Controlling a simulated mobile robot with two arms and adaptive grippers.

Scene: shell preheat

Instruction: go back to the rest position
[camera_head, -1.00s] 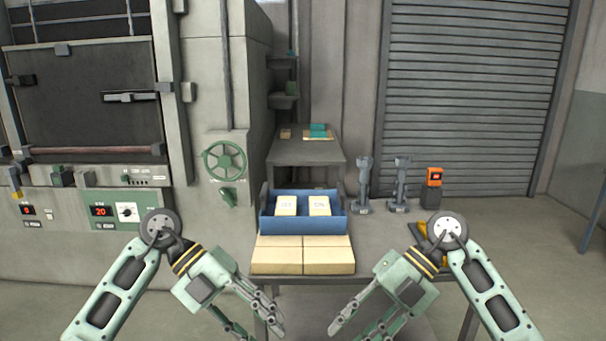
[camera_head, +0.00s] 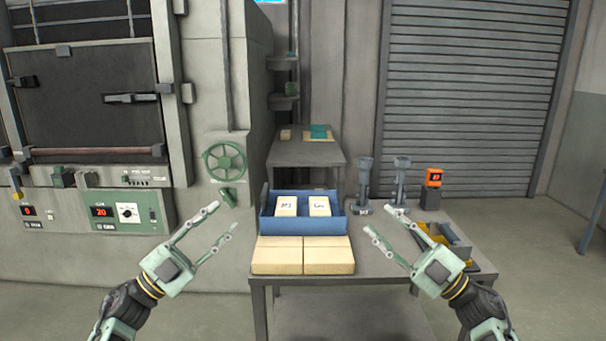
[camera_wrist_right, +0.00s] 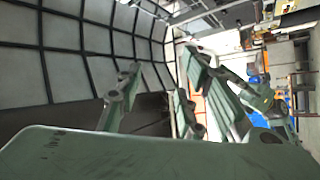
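My left gripper (camera_head: 215,225) is raised at the left of the table, in front of the grey furnace housing. Its fingers are spread and nothing is between them. My right gripper (camera_head: 385,240) is raised over the right part of the table. Its fingers are apart and empty. In the right wrist view the right gripper's fingers (camera_wrist_right: 160,100) also stand apart with nothing held. Neither gripper touches anything that I can see.
A blue bin (camera_head: 330,225) with two labelled cream packs stands on the table (camera_head: 375,262), behind several tan blocks (camera_head: 303,262). Two grey stands (camera_head: 366,180), an orange-topped device (camera_head: 433,178) and a yellow item (camera_head: 452,240) are at the right. A green handwheel (camera_head: 224,161) is at the left.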

